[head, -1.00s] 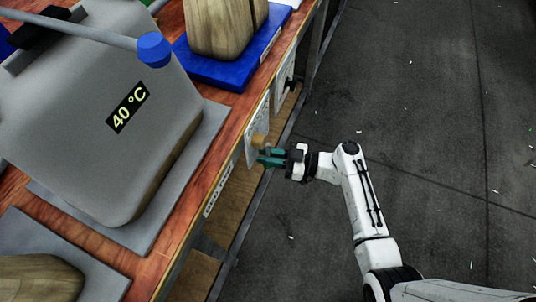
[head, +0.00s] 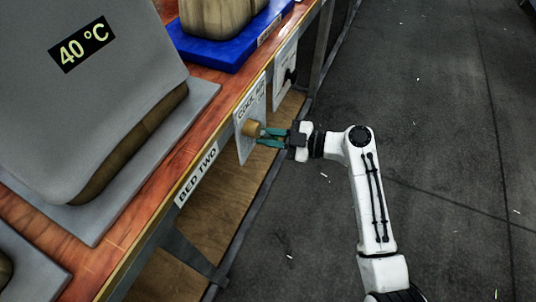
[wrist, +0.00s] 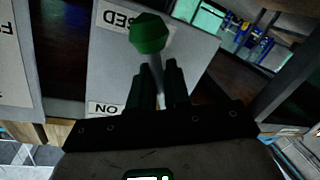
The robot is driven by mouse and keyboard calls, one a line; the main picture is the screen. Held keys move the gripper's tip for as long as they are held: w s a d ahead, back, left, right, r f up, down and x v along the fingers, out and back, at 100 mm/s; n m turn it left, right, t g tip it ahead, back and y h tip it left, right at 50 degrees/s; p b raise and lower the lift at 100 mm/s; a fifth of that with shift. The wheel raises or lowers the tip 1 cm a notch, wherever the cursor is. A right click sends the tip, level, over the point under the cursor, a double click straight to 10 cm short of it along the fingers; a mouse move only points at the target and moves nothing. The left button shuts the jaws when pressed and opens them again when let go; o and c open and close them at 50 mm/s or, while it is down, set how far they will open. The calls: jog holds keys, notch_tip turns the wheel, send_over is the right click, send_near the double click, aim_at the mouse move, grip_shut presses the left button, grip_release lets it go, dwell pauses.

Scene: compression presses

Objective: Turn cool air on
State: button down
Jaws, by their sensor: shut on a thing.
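A white panel labelled "COOL AIR" (head: 249,118) is fixed to the side of the bench. The fingers are shut on the lever. An "ON" label (wrist: 104,109) shows on the panel, partly hidden by the gripper.
The wooden bench (head: 150,207) runs diagonally, with a "BED TWO" label (head: 196,175) on its edge. A grey press (head: 85,85) reading 40 °C stands on it. A second panel (head: 285,70) with a black knob is farther along. The dark floor (head: 440,120) to the right is clear.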

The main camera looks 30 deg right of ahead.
jog(key=n+b, duration=0.1)
jog(key=b, duration=0.2)
jog(key=w+d+n+b, duration=0.1)
jog(key=n+b, duration=0.1)
jog(key=b, duration=0.1)
jog(key=shift+d+r+h, duration=0.2)
jog(key=shift+r+h, duration=0.1)
jog(key=shift+h, duration=0.1)
jog(key=n+b, duration=0.1)
jog(key=r+b, duration=0.1)
jog(key=n+b, duration=0.1)
jog(key=b, duration=0.1)
jog(key=shift+w+d+r+n+t+h, duration=0.25)
jog(key=shift+w+d+n+t+h, duration=0.05)
jog(key=shift+d, duration=0.05)
jog(key=r+n+b, duration=0.2)
jog(key=b, duration=0.1)
jog(key=shift+w+d+n+h+b, duration=0.2)
jog(key=shift+n+h+b, duration=0.1)
jog(key=shift+h, duration=0.1)
jog(key=shift+r+n+t+b, duration=0.3)
jog(key=shift+r+n+b, duration=0.55)
jog(key=shift+b, duration=0.2)
jog(key=c, duration=1.3)
grip_release()
jog(key=p+v, duration=0.3)
jog(key=v, duration=0.8)
